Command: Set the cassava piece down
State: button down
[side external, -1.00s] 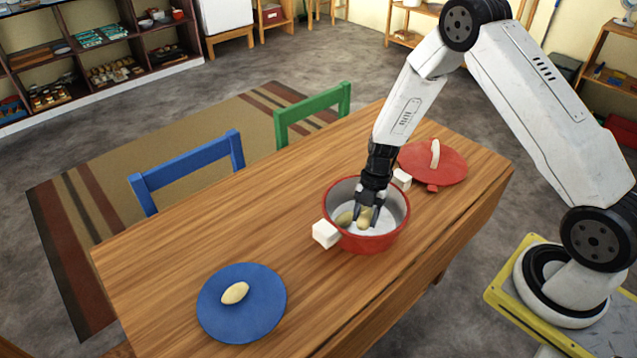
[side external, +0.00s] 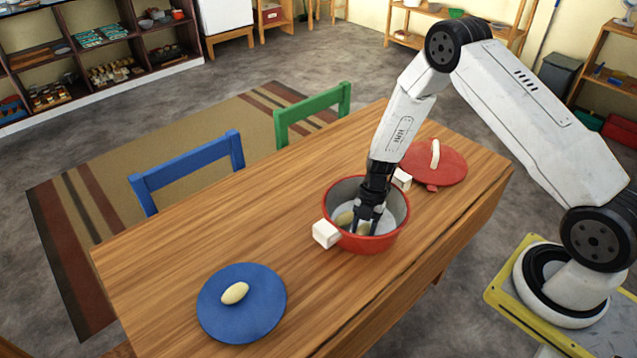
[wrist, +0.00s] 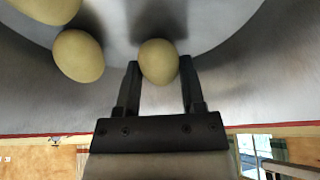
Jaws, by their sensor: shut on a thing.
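My gripper (side external: 362,229) is down inside the red pot (side external: 372,243). In the wrist view, my gripper (wrist: 160,75) is shut on a pale yellow cassava piece (wrist: 158,60), which sits between its fingertips low in the pot. Whether it touches the pot floor is hard to tell. Two other pale pieces lie to its left in the wrist view: one close by (wrist: 78,56) and one cut off at the top edge (wrist: 48,8). In the side view one loose piece (side external: 345,218) shows at the pot's left. Another pale piece (side external: 234,293) lies on the blue plate (side external: 240,325).
The pot has white block handles (side external: 325,234) on opposite sides. Its red lid (side external: 440,168) lies on the wooden table (side external: 180,255) behind it. A blue chair (side external: 190,170) and a green chair (side external: 312,112) stand along the far edge. The table between plate and pot is clear.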

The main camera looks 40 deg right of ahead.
jog(key=shift+f, duration=0.1)
jog(key=shift+c, duration=1)
grip_release()
jog(key=v, duration=1.2)
